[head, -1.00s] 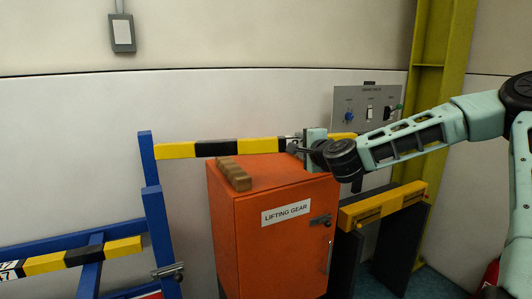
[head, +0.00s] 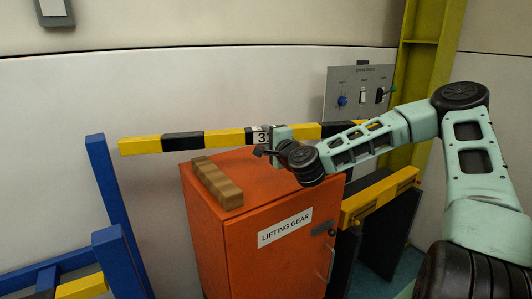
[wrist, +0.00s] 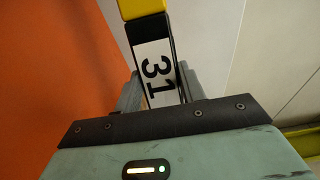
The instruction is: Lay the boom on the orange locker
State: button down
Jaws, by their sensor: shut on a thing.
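My gripper (head: 268,141) is shut on the boom at the white label, which shows between the fingers in the wrist view (wrist: 156,75). The orange locker (head: 262,212) is marked "LIFTING GEAR". Whether the boom touches its top cannot be told. My arm hides part of the boom's right side.
A brown block (head: 217,184) lies on the locker's top at the left. A blue frame (head: 108,200) stands left of the locker. A yellow-and-black barrier (head: 380,197) stands to the right. A grey switch panel (head: 358,92) is on the wall behind.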

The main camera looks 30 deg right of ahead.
jog(key=shift+f+p, duration=0.8)
jog(key=shift+f, duration=1.95)
jog(key=c, duration=0.8)
grip_release()
jog(key=shift+f, duration=0.15)
jog(key=shift+c, duration=0.2)
